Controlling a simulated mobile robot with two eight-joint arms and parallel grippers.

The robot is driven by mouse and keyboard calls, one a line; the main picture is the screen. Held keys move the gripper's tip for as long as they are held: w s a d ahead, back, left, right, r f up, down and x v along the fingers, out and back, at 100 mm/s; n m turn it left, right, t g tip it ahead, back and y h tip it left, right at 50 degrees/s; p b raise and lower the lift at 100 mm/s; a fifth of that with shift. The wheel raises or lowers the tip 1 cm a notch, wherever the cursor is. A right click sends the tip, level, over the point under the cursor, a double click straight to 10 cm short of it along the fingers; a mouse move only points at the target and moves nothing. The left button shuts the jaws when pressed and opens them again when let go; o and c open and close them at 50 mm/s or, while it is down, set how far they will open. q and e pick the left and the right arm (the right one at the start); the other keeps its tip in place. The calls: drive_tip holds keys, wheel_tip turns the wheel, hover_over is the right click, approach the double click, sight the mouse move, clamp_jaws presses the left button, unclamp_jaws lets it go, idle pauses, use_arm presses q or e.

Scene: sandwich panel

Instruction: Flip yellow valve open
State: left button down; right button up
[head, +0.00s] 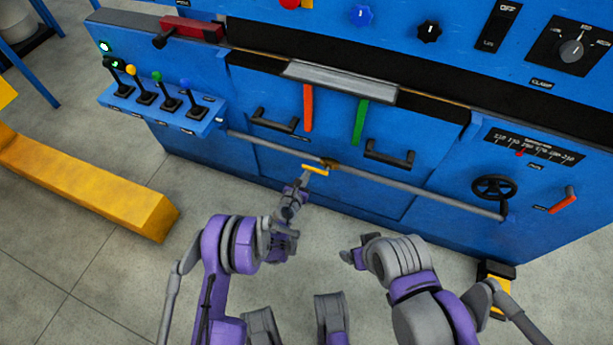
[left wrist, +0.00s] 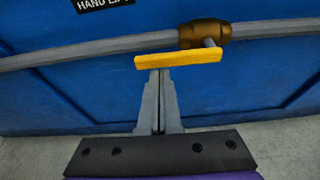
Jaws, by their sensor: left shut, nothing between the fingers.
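The yellow valve handle (head: 315,169) sits on a brass valve body (head: 329,163) on the grey pipe along the blue panel. In the left wrist view the yellow handle (left wrist: 178,60) runs roughly along the pipe, from the brass body (left wrist: 205,34) toward the left. My left gripper (head: 303,178) is at the handle's left part, and in the left wrist view its shut fingers (left wrist: 159,75) end right at the handle's lower edge. Nothing shows between the fingers. Whether they touch the handle I cannot tell. My right gripper (head: 346,256) is low, away from the panel; its fingers are not clear.
A lever box (head: 160,110) juts out at left. A yellow beam (head: 90,190) lies on the floor.

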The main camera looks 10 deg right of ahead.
idle(0.3)
use_arm(q)
drive_tip(key=s+a, duration=0.5)
drive_tip(key=s, duration=0.3)
drive_tip(key=shift+a+f+b, duration=0.15)
drive_tip(key=shift+f+b, duration=0.15)
drive_tip(key=shift+f, duration=0.05)
use_arm(e)
drive_tip(key=shift+s+d+f, duration=0.2)
drive_tip(key=shift+s+f, duration=0.05)
drive_tip(key=shift+s, duration=0.3)
